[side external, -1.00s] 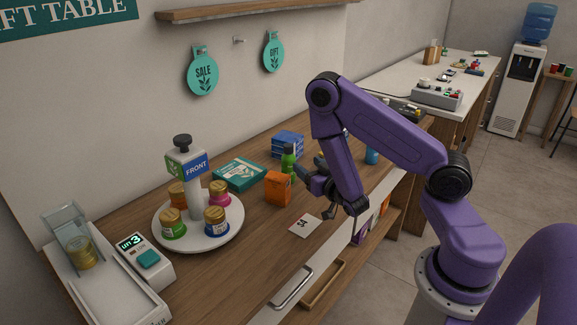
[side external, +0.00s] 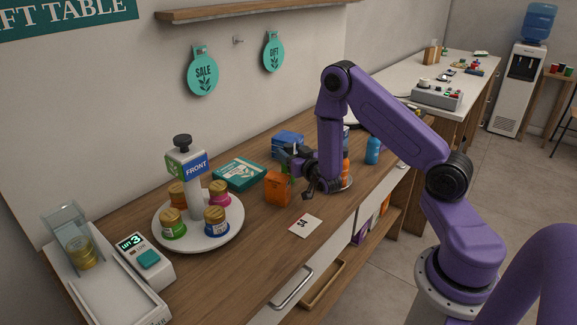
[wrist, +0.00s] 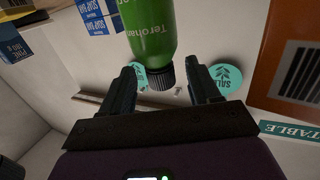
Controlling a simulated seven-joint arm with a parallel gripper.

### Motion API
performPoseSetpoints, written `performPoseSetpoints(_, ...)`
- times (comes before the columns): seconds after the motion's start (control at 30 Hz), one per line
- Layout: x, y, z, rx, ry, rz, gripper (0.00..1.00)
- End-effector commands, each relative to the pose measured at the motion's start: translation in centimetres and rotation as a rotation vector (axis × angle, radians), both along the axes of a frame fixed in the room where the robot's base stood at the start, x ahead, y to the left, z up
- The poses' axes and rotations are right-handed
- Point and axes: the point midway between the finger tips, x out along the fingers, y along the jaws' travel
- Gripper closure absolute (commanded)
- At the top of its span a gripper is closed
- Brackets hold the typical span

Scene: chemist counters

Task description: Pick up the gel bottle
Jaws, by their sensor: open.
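A green bottle with a black cap is the likely gel bottle. In the wrist view the bottle (wrist: 150,35) appears cap down, with its cap end between my open fingers (wrist: 160,72). Gaps show on both sides of the cap, so the fingers are not closed on it. In the side view my gripper (side external: 291,157) is low over the counter, at the bottle, and hides most of it. Only a bit of green (side external: 287,180) shows there. Contact cannot be told from this side.
An orange box (side external: 277,188) stands close in front of the bottle; blue boxes (side external: 287,144) stand behind. An orange bottle (side external: 346,168) and a blue bottle (side external: 373,151) are to the right. A teal box (side external: 240,173) and a turntable (side external: 165,245) with jars are left. A card (side external: 305,226) lies in front.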

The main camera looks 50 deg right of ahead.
Motion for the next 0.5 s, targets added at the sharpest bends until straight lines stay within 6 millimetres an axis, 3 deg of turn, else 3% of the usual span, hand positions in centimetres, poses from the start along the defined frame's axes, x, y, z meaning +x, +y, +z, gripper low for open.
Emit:
performPoseSetpoints(0.2, 1.9, -0.8, -0.1, 0.0, 0.0, 0.0, 0.39)
performPoseSetpoints(0.47, 2.0, -0.8, -0.2, 0.0, 0.002, 0.0, 0.39)
performPoseSetpoints(0.5, 2.0, -0.8, -0.1, 0.0, 0.002, 0.001, 0.48)
